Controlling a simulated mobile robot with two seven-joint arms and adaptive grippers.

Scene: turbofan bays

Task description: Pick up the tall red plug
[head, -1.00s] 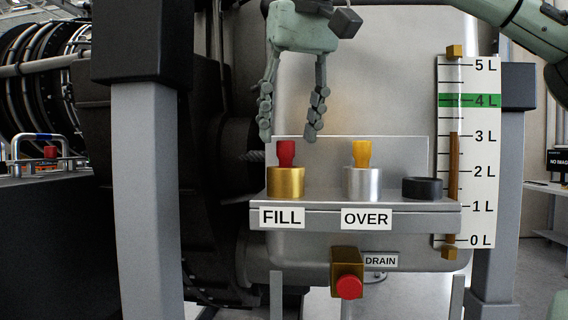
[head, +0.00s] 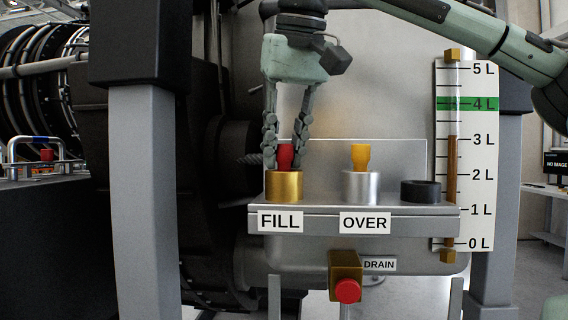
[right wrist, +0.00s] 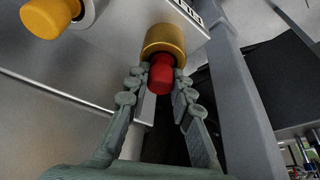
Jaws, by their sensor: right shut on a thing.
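The tall red plug (head: 285,157) stands upright in the gold collar (head: 284,187) above the FILL label. My right gripper (head: 285,160) comes down from above with its fingers on either side of the plug, shut on it. In the right wrist view the red plug (right wrist: 162,74) lies between the fingertips (right wrist: 160,88), with the gold collar (right wrist: 163,42) beyond it. The plug's lower end is hidden inside the collar. My left gripper is not in view.
A yellow plug (head: 360,157) stands in the silver collar (head: 361,187) to the right on the same shelf (head: 330,210). A black ring (head: 420,190) sits further right, before the level gauge (head: 470,150). A red-knobbed drain valve (head: 347,290) is below.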

